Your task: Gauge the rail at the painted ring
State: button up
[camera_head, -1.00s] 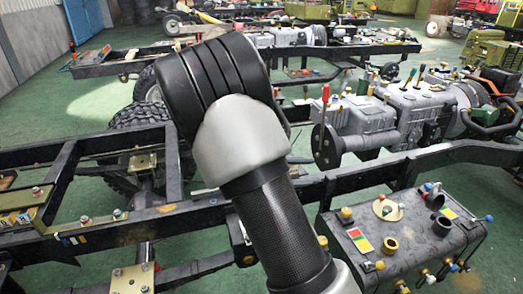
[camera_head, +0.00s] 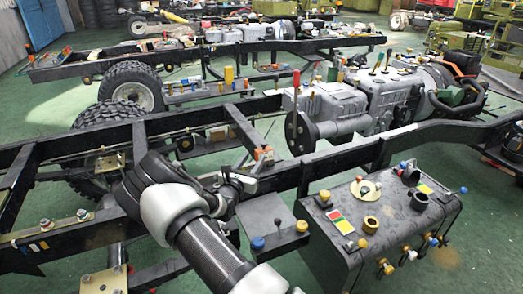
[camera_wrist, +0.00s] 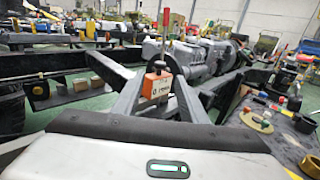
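My gripper (camera_head: 258,168) is low over the near black chassis frame, with its fingers pointing away. A small orange block with a white label, apparently the gauge (camera_wrist: 157,86), sits between the two grey fingers in the wrist view, and they look shut on it. The gauge (camera_head: 263,153) also shows at the fingertips in the head view. The near long rail (camera_head: 335,174) runs behind and below the gripper. I cannot tell whether the gauge touches any rail. I cannot make out a painted ring on the rail.
A black tank (camera_head: 400,240) with several coloured knobs and fittings stands at the right. A grey gearbox (camera_head: 335,108) with a red lever lies beyond. Green floor shows between the frames.

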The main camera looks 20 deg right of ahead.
aim_at(263, 145)
jog(key=b+x, duration=0.1)
jog(key=x, duration=0.8)
jog(key=shift+d, duration=0.1)
grip_shut()
